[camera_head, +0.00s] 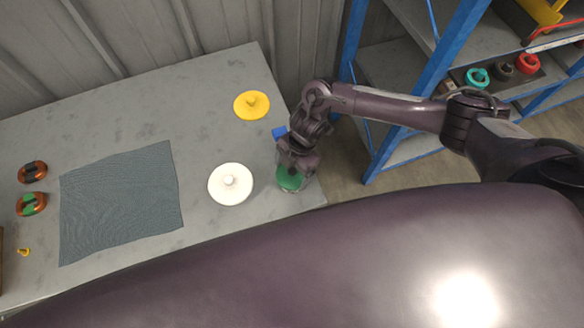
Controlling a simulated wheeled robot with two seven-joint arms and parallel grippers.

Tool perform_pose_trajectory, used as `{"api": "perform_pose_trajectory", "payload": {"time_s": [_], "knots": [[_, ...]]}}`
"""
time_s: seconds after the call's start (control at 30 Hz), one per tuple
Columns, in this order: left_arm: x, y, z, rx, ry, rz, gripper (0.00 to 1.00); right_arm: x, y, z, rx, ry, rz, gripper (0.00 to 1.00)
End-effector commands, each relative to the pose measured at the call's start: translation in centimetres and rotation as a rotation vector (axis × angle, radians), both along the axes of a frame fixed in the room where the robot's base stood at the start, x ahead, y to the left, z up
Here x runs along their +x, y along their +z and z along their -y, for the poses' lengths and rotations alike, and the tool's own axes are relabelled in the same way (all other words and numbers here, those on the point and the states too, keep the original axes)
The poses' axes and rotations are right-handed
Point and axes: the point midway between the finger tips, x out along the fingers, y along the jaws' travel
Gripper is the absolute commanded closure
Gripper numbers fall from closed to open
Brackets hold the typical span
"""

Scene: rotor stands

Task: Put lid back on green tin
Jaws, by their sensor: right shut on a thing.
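My right gripper (296,166) points down near the table's right edge. It is shut on a green object (290,180) at its fingertips. The gripper covers most of this object, so I cannot tell whether it is the tin, its lid, or both together. A white round disc with a central knob (230,184), like a lid, lies just left of the gripper. A yellow disc with a knob (252,104) lies farther back. My left gripper is not in view.
The grey table (110,118) holds a dark cloth mat (120,203). Two orange-brown ring-shaped parts (33,172) and a small yellow piece (23,252) lie at its left. A blue piece (279,132) shows beside my wrist. Blue-framed shelves (399,112) stand at right.

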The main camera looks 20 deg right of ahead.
Motion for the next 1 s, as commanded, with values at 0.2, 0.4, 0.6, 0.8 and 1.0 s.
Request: {"api": "perform_pose_trajectory", "payload": {"time_s": [0.2,0.4,0.6,0.8,1.0], "knots": [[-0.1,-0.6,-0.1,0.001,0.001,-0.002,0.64,0.0,-0.7,0.0,0.0,0.0,0.0,0.4],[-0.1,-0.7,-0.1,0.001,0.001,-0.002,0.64,0.0,-0.9,0.0,0.0,0.0,0.0,0.08],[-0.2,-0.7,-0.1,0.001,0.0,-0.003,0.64,0.0,-0.9,0.0,0.0,0.0,0.0,0.0],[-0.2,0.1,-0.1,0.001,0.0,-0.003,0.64,0.0,0.2,0.0,0.0,0.0,0.001,0.0],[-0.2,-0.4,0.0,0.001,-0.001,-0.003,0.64,0.5,3.3,0.9,0.0,0.001,0.006,0.0]]}}
